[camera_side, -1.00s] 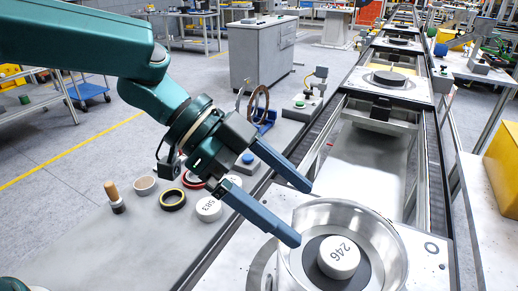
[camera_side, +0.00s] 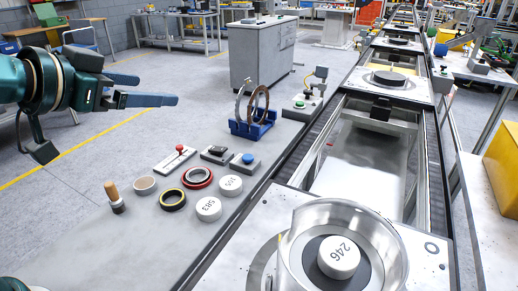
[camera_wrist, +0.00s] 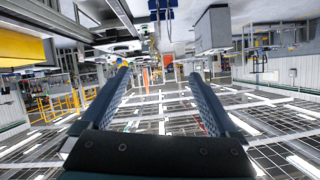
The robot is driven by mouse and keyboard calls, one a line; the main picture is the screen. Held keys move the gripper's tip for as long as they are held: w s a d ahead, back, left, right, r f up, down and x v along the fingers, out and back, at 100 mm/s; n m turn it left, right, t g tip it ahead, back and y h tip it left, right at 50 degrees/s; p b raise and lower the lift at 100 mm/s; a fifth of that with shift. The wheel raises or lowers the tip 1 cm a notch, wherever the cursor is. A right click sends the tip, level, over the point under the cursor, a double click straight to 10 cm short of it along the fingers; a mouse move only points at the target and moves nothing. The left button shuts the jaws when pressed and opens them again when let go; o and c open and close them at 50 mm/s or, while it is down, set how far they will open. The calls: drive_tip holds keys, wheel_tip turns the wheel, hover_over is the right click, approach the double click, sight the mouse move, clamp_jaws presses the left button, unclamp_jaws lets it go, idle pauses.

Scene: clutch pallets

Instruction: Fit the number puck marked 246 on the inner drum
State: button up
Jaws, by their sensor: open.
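The white number puck marked 246 (camera_side: 338,257) sits on the dark inner drum (camera_side: 316,268), inside a shiny metal ring housing (camera_side: 377,232) on the pallet in the side view. It looks flat and seated there, and nothing touches it. My gripper (camera_side: 176,100) is in the upper left of the side view, far from the puck, above the floor beyond the bench. Its fingers point right. In the wrist view my gripper (camera_wrist: 157,82) shows its two fingers spread apart with nothing between them. The puck is not visible in the wrist view.
On the grey bench stand two other white pucks, one marked 583 (camera_side: 208,209) and another (camera_side: 230,186), a black-yellow ring (camera_side: 173,200), a red ring (camera_side: 198,177), a wooden-handled tool (camera_side: 115,197) and a blue rack (camera_side: 252,125) holding upright rings. A yellow bin (camera_side: 503,165) is at right.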

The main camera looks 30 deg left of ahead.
drive_tip(key=s+f+n+g, duration=0.1)
drive_tip(key=s+f+g, duration=0.3)
drive_tip(key=s, duration=0.3)
drive_tip(key=s+f+g, duration=0.3)
drive_tip(key=s+f, duration=0.3)
drive_tip(key=s, duration=0.2)
drive_tip(key=shift+d+f+n+g+h, duration=0.3)
drive_tip(key=shift+n+g+h, duration=0.1)
